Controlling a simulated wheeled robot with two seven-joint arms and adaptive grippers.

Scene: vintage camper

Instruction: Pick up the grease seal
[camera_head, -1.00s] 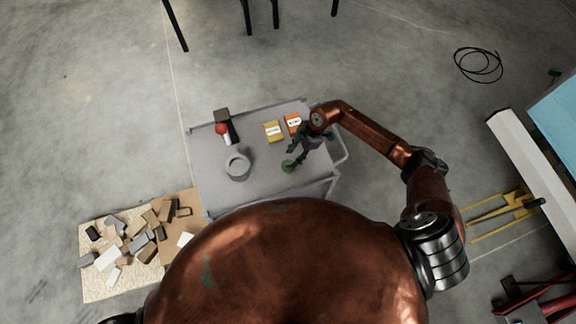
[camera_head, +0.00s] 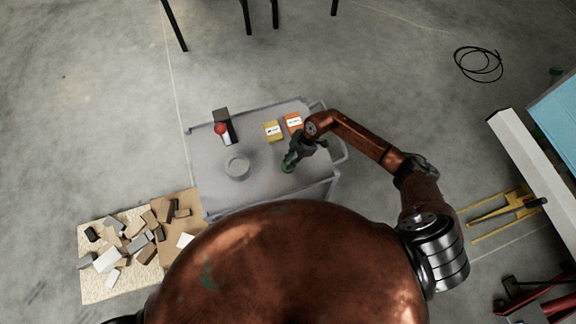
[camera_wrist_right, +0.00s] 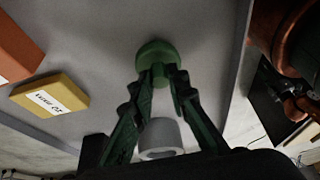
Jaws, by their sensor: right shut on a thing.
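The grease seal appears to be the small green round piece (camera_head: 288,164) on the grey cart top, towards its front right. In the right wrist view the green piece (camera_wrist_right: 155,54) lies between my fingertips. My right gripper (camera_head: 290,158) reaches down to it from the upper right. Its green fingers (camera_wrist_right: 161,72) are shut on the green piece, with both tips against its near side. The fingers partly cover it. I cannot tell whether it is clear of the cart top. My left gripper is not in view.
The cart (camera_head: 210,190) also bears a grey ring-shaped cylinder (camera_head: 237,167), a red-topped item (camera_head: 221,129) beside a dark block, a yellow box (camera_head: 272,131) and an orange box (camera_head: 293,123). Scattered blocks (camera_head: 107,260) lie on boards at the left.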

